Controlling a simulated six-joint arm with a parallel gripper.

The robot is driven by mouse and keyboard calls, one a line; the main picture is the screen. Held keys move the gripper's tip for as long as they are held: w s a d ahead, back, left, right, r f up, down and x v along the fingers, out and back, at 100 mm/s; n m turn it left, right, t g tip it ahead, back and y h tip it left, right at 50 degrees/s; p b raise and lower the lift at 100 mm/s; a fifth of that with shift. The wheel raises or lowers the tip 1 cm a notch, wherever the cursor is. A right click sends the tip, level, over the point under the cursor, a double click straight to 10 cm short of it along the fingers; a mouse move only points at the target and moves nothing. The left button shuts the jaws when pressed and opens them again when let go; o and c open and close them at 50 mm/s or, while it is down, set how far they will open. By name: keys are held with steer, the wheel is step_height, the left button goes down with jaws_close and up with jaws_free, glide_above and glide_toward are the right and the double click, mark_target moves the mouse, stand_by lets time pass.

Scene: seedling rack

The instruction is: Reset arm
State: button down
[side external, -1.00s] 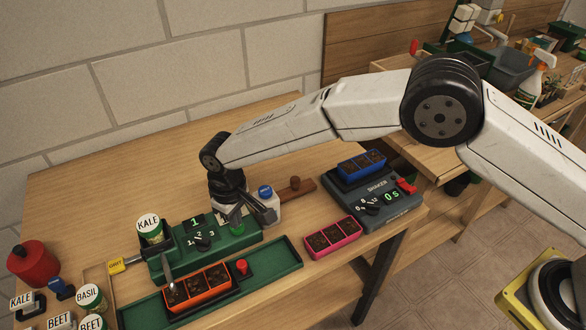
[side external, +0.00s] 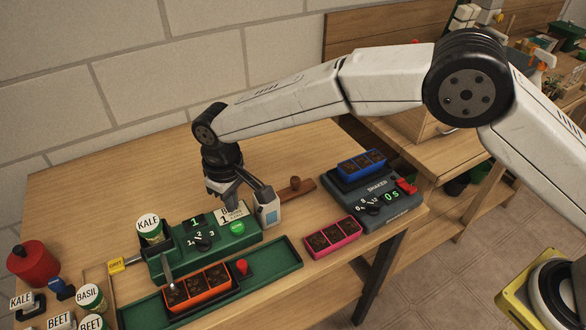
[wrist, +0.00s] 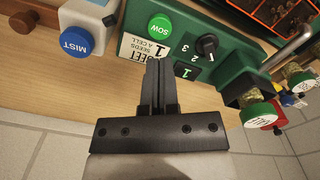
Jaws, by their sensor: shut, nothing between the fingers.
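My gripper (wrist: 158,75) is shut and empty. In the side view it hangs just above and behind the green seeder (side external: 180,262). The wrist view shows the seeder (wrist: 235,65) with its green SOW button (wrist: 160,27), black dial (wrist: 207,45) and a lit display reading 1 (wrist: 184,72). A white card lettered BEET (wrist: 138,46) is by the SOW button, close to the fingertips. The white mister (side external: 268,213) stands to the right of the gripper, its blue MIST cap (wrist: 76,41) clear in the wrist view.
A KALE jar (side external: 149,228) stands on the seeder's left end. An orange seedling tray (side external: 198,288) sits in the green channel (side external: 275,266) in front. A pink tray (side external: 333,238) and the shaker (side external: 385,207) with a blue tray (side external: 362,163) are at right. The back-left tabletop is clear.

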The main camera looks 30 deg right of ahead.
steer(key=shift+r, duration=0.5)
steer(key=shift+d, duration=0.2)
steer(key=s+d+r+m+t, duration=0.1)
steer(key=s+d+r+m, duration=0.1)
steer(key=d, duration=0.8)
steer(key=s+d+r+m, duration=0.1)
steer(key=d+r, duration=0.1)
steer(key=d, duration=0.9)
steer(key=s+d+f+m+t, duration=0.1)
steer(key=s+d+m, duration=0.2)
steer(key=s+d, duration=1.1)
steer(key=shift+s+t, duration=0.3)
steer(key=shift+s, duration=0.55)
